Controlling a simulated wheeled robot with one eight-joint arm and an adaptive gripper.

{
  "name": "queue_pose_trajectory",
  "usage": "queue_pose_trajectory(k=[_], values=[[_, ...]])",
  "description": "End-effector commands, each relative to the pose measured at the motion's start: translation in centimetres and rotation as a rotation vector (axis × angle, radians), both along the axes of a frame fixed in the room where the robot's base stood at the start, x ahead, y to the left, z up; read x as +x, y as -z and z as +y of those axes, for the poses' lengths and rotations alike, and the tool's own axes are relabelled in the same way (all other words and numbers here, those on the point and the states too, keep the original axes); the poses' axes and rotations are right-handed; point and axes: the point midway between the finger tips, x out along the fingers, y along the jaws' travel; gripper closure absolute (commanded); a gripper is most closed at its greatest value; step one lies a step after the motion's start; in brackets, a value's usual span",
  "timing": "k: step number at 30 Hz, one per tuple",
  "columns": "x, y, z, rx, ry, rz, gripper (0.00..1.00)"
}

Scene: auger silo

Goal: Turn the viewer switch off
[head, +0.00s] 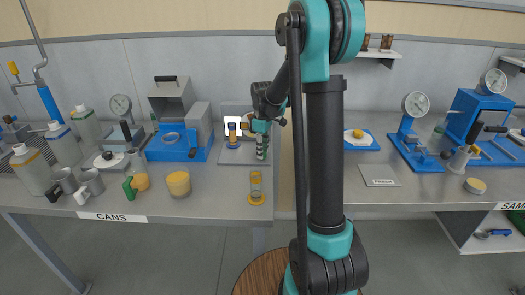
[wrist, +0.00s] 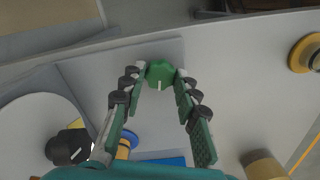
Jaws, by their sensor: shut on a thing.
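The green knob (wrist: 160,73), which I take for the viewer switch, stands on a grey plate (wrist: 165,50) in the wrist view. A white mark on it points down in the picture. My gripper (wrist: 160,77) has its two fingertips on either side of the knob and is shut on it. In the head view my gripper (head: 262,143) reaches down at the right side of the viewer, whose panel (head: 233,121) looks bright white. The knob itself is hidden or too small to tell there.
A yellow-capped vial (head: 233,135) stands before the panel. A yellow vial stand (head: 256,188) is near the counter's front edge. A blue-based machine (head: 178,145) stands to the left. A black knob (wrist: 70,147) shows in the wrist view.

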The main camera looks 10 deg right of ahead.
Motion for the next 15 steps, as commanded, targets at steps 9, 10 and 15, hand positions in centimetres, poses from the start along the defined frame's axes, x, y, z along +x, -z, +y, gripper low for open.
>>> queue_pose_trajectory(k=[9, 10, 15], values=[[0.01, -0.02, 0.0, 0.0, 0.297, 0.0, 0.98], [0.01, -0.02, 0.0, 0.0, 0.326, 0.0, 0.98], [0.02, -0.02, 0.01, 0.0, 0.488, 0.0, 0.98]])
